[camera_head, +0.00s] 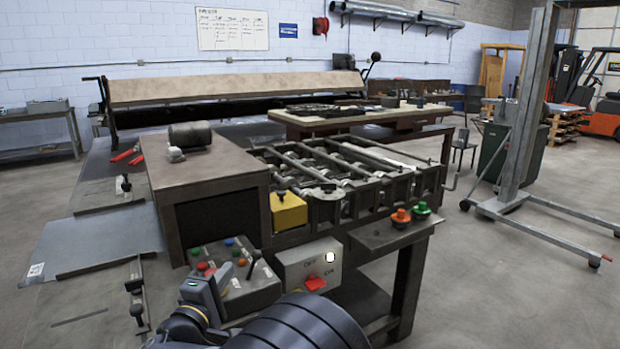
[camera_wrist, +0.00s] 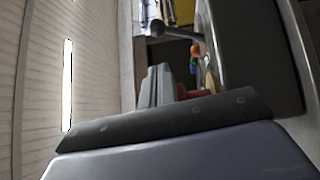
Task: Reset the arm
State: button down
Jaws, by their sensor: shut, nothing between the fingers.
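My arm shows at the bottom of the head view, folded low in front of the machine's control panel. Its large dark rounded link fills the bottom centre, and a smaller grey link with a small green patch rises left of it. In the wrist view my gripper (camera_wrist: 158,86) shows as grey fingers beyond a dark bar with screws. The fingers are together with nothing between them. They touch nothing that I can see.
A control box with coloured buttons (camera_head: 233,275) and a switch box with a red switch (camera_head: 308,265) stand close beyond my arm. The roller machine (camera_head: 340,180) lies behind them. A side shelf bears orange (camera_head: 400,215) and green (camera_head: 421,209) knobs. Open floor (camera_head: 510,290) lies right.

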jog(key=b+v, duration=0.1)
jog(key=v, duration=0.9)
jog(key=shift+b, duration=0.4)
jog(key=shift+w+d, duration=0.1)
